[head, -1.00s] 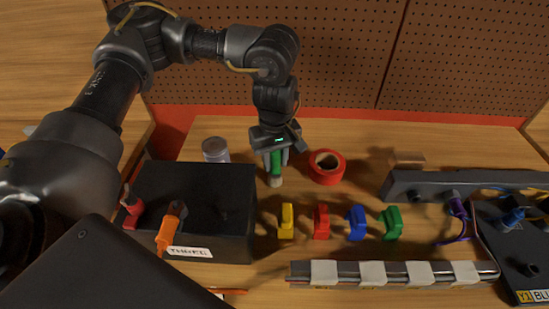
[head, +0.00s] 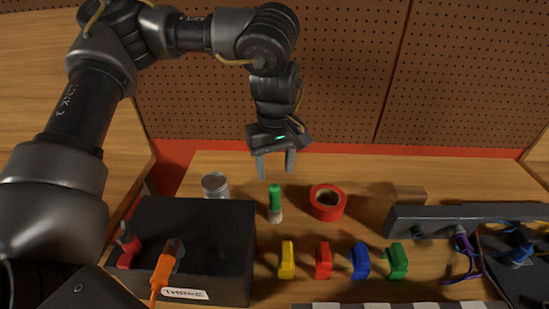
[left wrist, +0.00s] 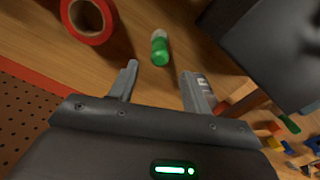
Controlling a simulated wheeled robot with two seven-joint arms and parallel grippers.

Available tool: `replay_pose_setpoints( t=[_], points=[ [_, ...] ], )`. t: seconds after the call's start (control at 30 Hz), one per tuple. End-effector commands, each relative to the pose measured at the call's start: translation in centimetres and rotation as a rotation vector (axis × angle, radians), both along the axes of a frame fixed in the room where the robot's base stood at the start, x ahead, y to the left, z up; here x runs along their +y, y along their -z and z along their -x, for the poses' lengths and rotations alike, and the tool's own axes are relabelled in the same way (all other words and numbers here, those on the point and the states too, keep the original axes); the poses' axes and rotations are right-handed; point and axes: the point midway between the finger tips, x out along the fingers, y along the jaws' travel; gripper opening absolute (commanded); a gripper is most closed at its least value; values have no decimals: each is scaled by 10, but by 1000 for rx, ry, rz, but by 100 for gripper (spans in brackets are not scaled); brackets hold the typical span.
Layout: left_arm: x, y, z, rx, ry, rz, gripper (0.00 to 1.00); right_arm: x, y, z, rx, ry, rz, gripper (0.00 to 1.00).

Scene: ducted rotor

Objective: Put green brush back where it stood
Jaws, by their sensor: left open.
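The green brush (head: 275,199) stands upright on the wooden table, with a green upper part and a pale lower end. It stands between the red tape roll and the grey can. In the left wrist view the green brush (left wrist: 160,48) shows beyond the fingertips, apart from them. My left gripper (head: 274,175) is open and empty, above the brush and a little behind it. Its two fingers also show spread in the left wrist view (left wrist: 163,75). My right gripper is not in view.
A red tape roll (head: 328,202) is right of the brush and a grey can (head: 215,185) left. A black box (head: 215,235) is front left. Yellow (head: 287,260), red (head: 323,261), blue (head: 360,262) and green (head: 396,262) clips stand in front. A pegboard (head: 300,70) rises behind.

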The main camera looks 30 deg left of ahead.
Motion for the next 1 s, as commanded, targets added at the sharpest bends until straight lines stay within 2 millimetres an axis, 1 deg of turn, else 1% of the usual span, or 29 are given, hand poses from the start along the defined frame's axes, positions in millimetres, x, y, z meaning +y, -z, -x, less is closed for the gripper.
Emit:
replay_pose_setpoints(
  t=[0.03, 0.1, 0.2, 0.33, 0.77, 0.87, 1.0],
  points=[
    [0, -8, -1, -4, 0, 0, 48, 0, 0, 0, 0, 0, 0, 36],
    [0, -16, 0, -2, 0, -1, 48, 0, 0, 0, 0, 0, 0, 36],
    [0, -22, 0, 0, -1, 0, 48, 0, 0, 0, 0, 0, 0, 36],
    [0, -25, 0, 1, 0, 0, 48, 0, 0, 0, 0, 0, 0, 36],
    [0, -26, 0, 1, 0, 1, 48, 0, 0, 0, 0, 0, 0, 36],
    [0, -33, 0, 0, 0, 0, 48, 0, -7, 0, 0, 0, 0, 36],
    [0, -57, 0, 0, 1, 0, 48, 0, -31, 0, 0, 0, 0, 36]
  ],
)
